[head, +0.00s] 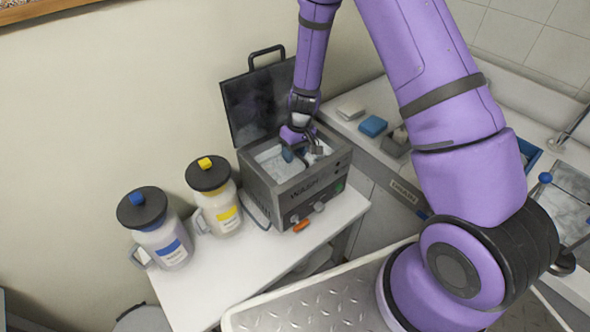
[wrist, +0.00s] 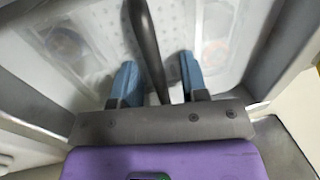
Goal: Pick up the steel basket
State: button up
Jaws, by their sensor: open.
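The steel basket (wrist: 182,22) sits inside the open grey wash machine (head: 295,182), which has its lid tilted up at the back. In the wrist view the basket's perforated bottom and dark bar-like handle (wrist: 147,45) show. My gripper (wrist: 158,80) is open, with its blue fingertips on either side of the handle and a gap to each side. In the head view my gripper (head: 302,155) reaches down into the machine's opening and hides part of the basket. I cannot tell whether a fingertip touches the handle.
Two lidded jugs, one with a blue label (head: 165,243) and one with a yellow label (head: 217,205), stand left of the machine. The raised lid (head: 258,100) rises behind my gripper. A blue block (head: 373,126) lies on the counter at the right.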

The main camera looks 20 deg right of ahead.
dwell(0.3)
grip_shut()
dwell(0.3)
